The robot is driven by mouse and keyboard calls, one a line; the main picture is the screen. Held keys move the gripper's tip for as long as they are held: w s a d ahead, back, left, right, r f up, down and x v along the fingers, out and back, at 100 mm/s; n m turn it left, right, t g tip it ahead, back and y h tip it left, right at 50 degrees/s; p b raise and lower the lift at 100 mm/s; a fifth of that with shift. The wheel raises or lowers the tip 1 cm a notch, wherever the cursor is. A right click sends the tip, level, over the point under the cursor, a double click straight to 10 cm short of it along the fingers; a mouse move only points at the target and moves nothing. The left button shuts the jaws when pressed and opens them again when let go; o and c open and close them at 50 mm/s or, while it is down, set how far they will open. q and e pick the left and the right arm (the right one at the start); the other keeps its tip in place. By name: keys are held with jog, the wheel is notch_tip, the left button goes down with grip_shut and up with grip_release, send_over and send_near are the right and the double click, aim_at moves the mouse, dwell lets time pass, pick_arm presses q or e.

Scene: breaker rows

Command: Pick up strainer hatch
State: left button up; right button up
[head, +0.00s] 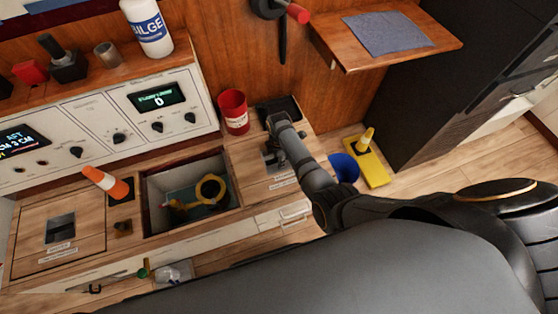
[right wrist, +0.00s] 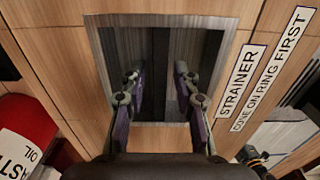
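The strainer hatch (head: 248,176) is a wooden panel right of the open bilge well in the head view. In the right wrist view, the hatch (right wrist: 62,55) has a recessed metal pull with a dark central bar (right wrist: 160,70), beside a label reading "STRAINER" and "CONE ON RING FIRST". My right gripper (right wrist: 156,78) is open over the recess, its fingertips apart on either side of the bar. I cannot tell whether they touch it. In the head view my right arm hides part of the pull. My left gripper is not in view.
The open well (head: 160,228) holds a yellow ring (head: 211,189). An orange-and-white cone (head: 105,183) stands left of it. A red cup (head: 233,111) stands behind the hatch. A blue bucket (head: 344,167) and yellow stand (head: 366,160) are on the floor at right.

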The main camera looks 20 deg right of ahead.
grip_shut()
jog(key=shift+w, duration=0.15)
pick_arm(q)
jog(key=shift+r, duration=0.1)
pick_arm(e)
jog(key=shift+r, duration=0.15)
